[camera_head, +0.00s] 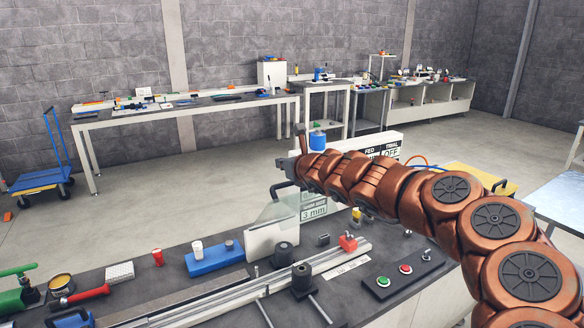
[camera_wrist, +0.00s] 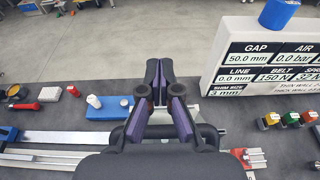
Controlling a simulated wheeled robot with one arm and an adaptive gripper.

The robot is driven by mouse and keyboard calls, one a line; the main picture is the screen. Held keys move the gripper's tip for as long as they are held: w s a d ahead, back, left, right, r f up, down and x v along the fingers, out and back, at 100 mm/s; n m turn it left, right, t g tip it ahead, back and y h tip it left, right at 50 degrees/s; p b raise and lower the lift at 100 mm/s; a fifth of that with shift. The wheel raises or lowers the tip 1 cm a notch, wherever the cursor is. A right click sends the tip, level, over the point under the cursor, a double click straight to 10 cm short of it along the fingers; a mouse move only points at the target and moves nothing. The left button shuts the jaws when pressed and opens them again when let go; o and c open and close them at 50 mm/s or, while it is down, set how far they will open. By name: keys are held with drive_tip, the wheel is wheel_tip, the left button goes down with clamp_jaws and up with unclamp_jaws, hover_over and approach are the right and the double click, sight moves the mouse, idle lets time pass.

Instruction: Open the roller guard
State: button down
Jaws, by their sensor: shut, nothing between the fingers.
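The roller guard (camera_head: 272,211) looks like a clear, tinted panel above the feed rack in the head view, partly behind my arm. In the head view the fingers are not clearly visible. Black rollers (camera_head: 284,256) stand on the rack below the guard.
A white display panel (camera_wrist: 260,52) with a blue container (camera_wrist: 278,12) on top stands to the right in the wrist view. A control box (camera_head: 404,274) with red and green buttons is at the bench front. A blue tray (camera_head: 215,262) and hand tools lie left.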

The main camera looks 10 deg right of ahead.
drive_tip(key=shift+d+r, duration=0.1)
drive_tip(key=shift+d, duration=0.25)
idle(1.1)
